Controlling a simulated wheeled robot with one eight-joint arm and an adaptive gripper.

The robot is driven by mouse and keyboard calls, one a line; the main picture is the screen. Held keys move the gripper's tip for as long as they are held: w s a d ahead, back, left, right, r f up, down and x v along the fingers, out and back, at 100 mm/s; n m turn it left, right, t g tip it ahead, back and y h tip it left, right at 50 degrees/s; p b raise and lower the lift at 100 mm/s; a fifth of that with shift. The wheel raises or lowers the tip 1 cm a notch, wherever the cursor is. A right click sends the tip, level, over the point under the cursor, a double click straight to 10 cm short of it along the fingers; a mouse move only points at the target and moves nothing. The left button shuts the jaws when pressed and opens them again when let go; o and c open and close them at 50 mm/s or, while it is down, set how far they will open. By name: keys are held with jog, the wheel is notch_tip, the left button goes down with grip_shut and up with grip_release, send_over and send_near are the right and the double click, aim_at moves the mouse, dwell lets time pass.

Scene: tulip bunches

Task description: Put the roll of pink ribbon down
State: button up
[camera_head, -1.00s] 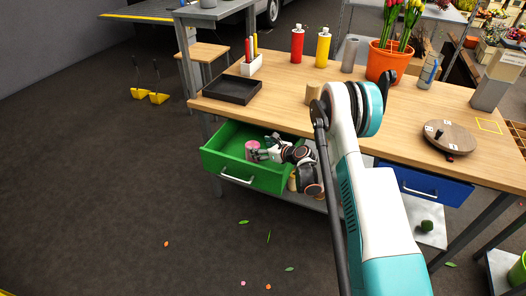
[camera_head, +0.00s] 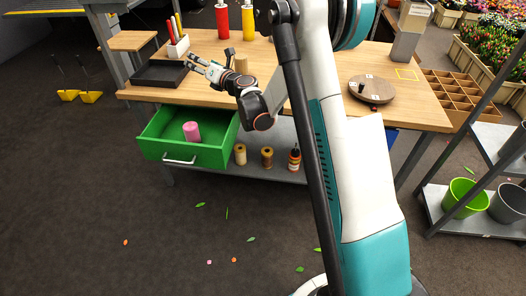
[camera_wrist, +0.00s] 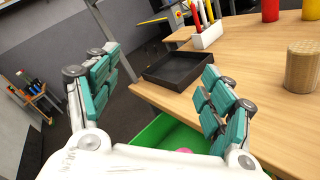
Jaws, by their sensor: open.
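The roll of pink ribbon (camera_head: 192,131) stands in the open green drawer (camera_head: 212,157) under the left part of the workbench. It also shows in the wrist view as a small pink patch (camera_wrist: 184,151) at the bottom, mostly hidden behind my gripper. My gripper (camera_head: 193,62) is open and empty, above the bench's front edge near the black tray. In the wrist view my gripper's two teal-padded fingers (camera_wrist: 155,92) are spread wide with nothing between them.
A black tray (camera_head: 160,73), a white pen holder (camera_head: 177,46) and a tan cylinder (camera_head: 241,63) stand on the bench. A turntable (camera_head: 371,89) sits at its right. Several spools stand on the shelf below (camera_head: 222,172). The floor in front is clear but for scattered leaves.

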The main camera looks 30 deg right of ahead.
jog(key=s+d+r+m+t+h, duration=0.1)
jog(key=s+d+r+m+h, duration=0.15)
jog(key=r+m, duration=0.35)
jog(key=s+d+r+m+h, duration=0.2)
jog(key=s+r+m+h, duration=0.15)
jog(key=r, duration=0.35)
jog(key=s+d+r+m+g+h, duration=0.1)
jog(key=s+d+m, duration=0.1)
jog(key=s+m, duration=0.35)
jog(key=s+d+r+m+g+h, duration=0.1)
jog(key=s+r+m+g+h, duration=0.1)
jog(key=s+m, duration=0.35)
jog(key=s+a+f+m+g+y, duration=0.1)
jog(key=s+a+f+m+g, duration=0.1)
jog(key=s, duration=0.8)
jog(key=s+a+f+m+g+y, duration=0.2)
jog(key=s+f+m, duration=0.3)
jog(key=s, duration=0.6)
jog(key=s+a+f+m+g+y, duration=0.1)
jog(key=s+a+f+m+g, duration=0.3)
jog(key=s+f, duration=0.3)
jog(key=s, duration=0.3)
jog(key=shift+s, duration=0.4)
